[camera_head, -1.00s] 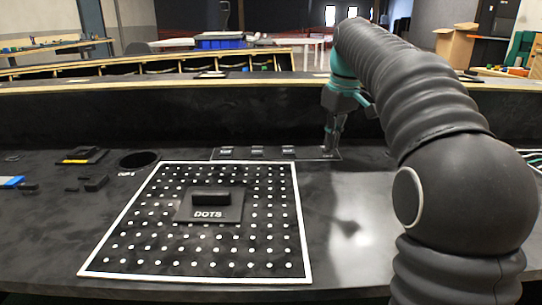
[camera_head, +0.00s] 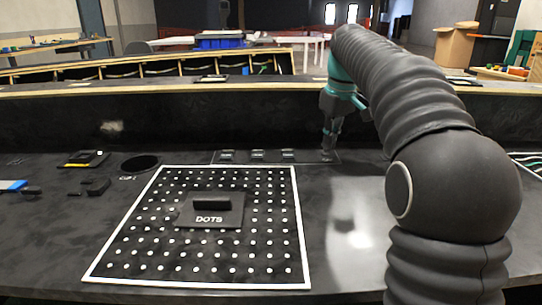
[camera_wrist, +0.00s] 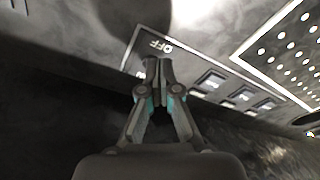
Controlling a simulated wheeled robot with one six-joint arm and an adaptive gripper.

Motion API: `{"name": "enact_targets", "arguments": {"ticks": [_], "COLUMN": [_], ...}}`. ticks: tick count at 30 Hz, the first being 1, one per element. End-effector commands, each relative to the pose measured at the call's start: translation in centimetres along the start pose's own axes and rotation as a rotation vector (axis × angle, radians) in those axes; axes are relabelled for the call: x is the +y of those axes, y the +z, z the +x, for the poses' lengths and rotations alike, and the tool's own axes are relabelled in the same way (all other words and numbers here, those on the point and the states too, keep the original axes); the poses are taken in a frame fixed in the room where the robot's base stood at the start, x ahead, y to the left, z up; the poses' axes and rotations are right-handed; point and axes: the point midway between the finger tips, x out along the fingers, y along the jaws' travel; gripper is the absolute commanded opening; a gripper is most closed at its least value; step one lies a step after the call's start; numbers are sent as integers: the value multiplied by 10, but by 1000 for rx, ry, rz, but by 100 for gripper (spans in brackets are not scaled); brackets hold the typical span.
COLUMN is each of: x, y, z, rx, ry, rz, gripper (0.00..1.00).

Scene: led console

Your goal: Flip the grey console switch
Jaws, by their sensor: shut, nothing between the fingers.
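A thin-outlined console panel (camera_head: 272,162) lies at the back of the dark table. It carries a row of three small grey rocker-like pieces, one of them the middle piece (camera_head: 257,155). The row also shows in the wrist view (camera_wrist: 240,95). My gripper (camera_head: 327,157) is shut and empty, pointing down at the panel's right end. In the wrist view its fingertips (camera_wrist: 159,65) are together beside a white OFF label (camera_wrist: 158,46). The fingers cover the spot by the label, so a switch there is hidden. I cannot tell whether they touch anything.
A white-bordered dotted board (camera_head: 130,262) with a raised DOTS block (camera_head: 211,209) fills the table's middle. A round dark hole (camera_head: 140,163) and small dark pieces (camera_head: 96,186) lie left. Cables (camera_head: 527,163) lie far right. A low wall (camera_head: 200,115) stands behind the panel.

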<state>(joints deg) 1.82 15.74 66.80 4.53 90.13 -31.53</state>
Motion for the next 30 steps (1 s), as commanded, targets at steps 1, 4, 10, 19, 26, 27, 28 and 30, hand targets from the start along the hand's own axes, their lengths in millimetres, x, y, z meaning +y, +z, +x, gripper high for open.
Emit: {"name": "enact_targets", "arguments": {"ticks": [1, 4, 10, 19, 26, 27, 28, 30], "x": [1, 1, 1, 0, -1, -1, -1, -1], "y": [-2, -2, -2, -2, -3, -3, -3, -4], "z": [-1, 0, 0, -17, -32, -35, -37, -42], "rx": [0, 0, 0, 0, 0, 0, 0, 0], "ry": [0, 0, 0, 0, 0, 0, 0, 0], "rz": [0, 0, 0, 0, 0, 0, 0, 0], "gripper": [0, 0, 0, 0, 0, 0, 0, 0]}}
